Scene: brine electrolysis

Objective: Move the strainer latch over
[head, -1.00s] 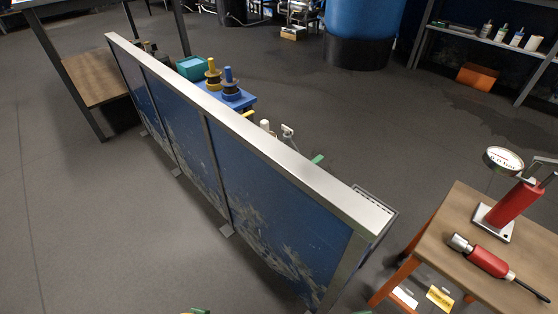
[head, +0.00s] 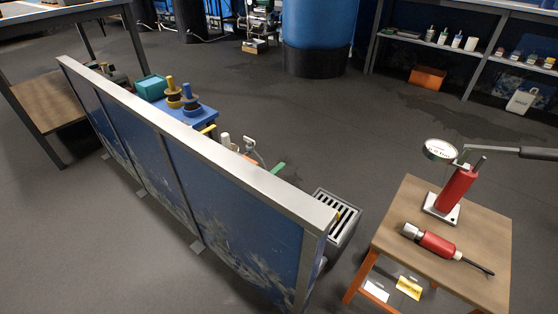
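I cannot make out a strainer or its latch in the head view. A blue panelled barrier (head: 235,215) with a grey metal top rail runs from the upper left to the lower middle. Behind it, partly hidden, stand a blue unit with a yellow-topped fitting (head: 173,92) and a blue-topped fitting (head: 190,100), and some small white fittings (head: 250,148). A grey slatted grate box (head: 337,213) sits at the barrier's near right end. Neither of my grippers shows.
A large blue tank (head: 318,35) and shelves (head: 455,48) stand at the back. Open floor (head: 330,120) lies between.

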